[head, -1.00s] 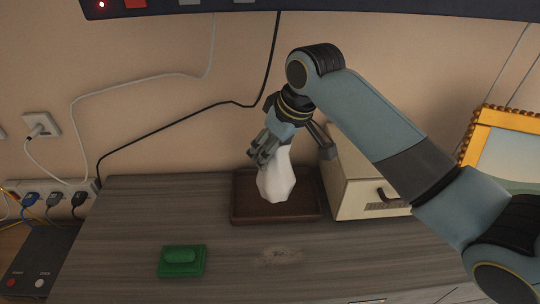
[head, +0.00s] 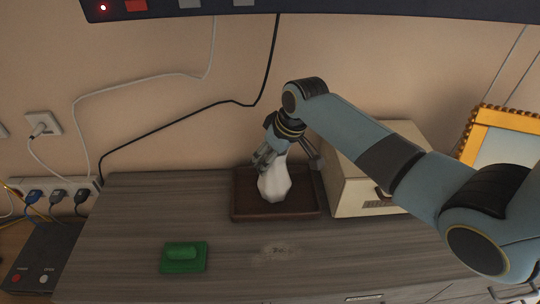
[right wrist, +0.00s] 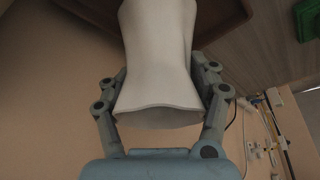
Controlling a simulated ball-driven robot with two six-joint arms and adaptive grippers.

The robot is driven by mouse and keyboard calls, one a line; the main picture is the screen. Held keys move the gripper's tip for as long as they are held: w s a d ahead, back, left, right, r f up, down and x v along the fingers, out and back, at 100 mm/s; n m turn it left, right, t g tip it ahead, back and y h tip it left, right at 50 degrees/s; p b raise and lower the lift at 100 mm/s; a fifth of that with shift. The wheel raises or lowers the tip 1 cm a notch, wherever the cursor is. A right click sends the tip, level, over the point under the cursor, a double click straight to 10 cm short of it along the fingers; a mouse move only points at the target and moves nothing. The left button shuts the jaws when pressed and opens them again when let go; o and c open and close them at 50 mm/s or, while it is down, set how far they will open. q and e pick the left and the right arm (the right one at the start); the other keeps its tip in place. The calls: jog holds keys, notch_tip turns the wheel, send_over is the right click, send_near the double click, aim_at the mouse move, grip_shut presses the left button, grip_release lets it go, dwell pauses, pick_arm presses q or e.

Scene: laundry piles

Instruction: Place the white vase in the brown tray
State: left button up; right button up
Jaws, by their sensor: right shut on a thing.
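The white vase (head: 274,184) is upright in the head view, over the middle of the brown tray (head: 304,213). My right gripper (head: 266,158) is shut on the upper part of the vase. In the right wrist view the fingers (right wrist: 160,92) press on both sides of the vase (right wrist: 158,50) near its rim, and part of the brown tray (right wrist: 222,22) shows beyond it. I cannot tell whether the vase's base touches the tray floor. My left gripper is not in view.
A cream box (head: 352,195) stands close to the right of the tray, behind my right arm. A green block-like item (head: 183,257) lies at the front left of the grey wooden top (head: 130,215). A gold picture frame (head: 500,122) is at the right.

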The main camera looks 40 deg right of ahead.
jog(key=o, duration=1.8)
jog(key=shift+f, duration=0.1)
jog(key=shift+o, duration=0.2)
jog(key=v, duration=1.2)
jog(key=shift+s, duration=0.1)
